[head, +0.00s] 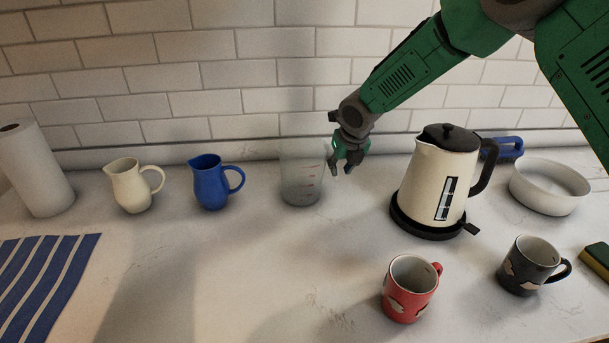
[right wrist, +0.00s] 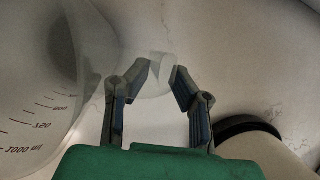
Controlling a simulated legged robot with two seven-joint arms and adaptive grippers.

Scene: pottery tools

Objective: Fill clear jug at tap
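The clear jug (head: 302,178) stands upright on the counter near the back wall, with red marks on its side. In the right wrist view the jug (right wrist: 40,90) fills the left side and shows dark volume marks. My right gripper (head: 347,165) is just to the right of the jug. In the right wrist view, the fingers of my right gripper (right wrist: 163,69) are apart, with the jug's pale, see-through handle (right wrist: 156,86) around the space between them. I cannot tell whether they touch it. No tap is in view. My left gripper is not in view.
A cream jug (head: 131,189) and a blue jug (head: 208,185) stand to the left. A kettle (head: 433,185) stands to the right, with a white bowl (head: 545,195) beyond. A red mug (head: 405,300) and a black mug (head: 525,270) are in front. The front middle counter is clear.

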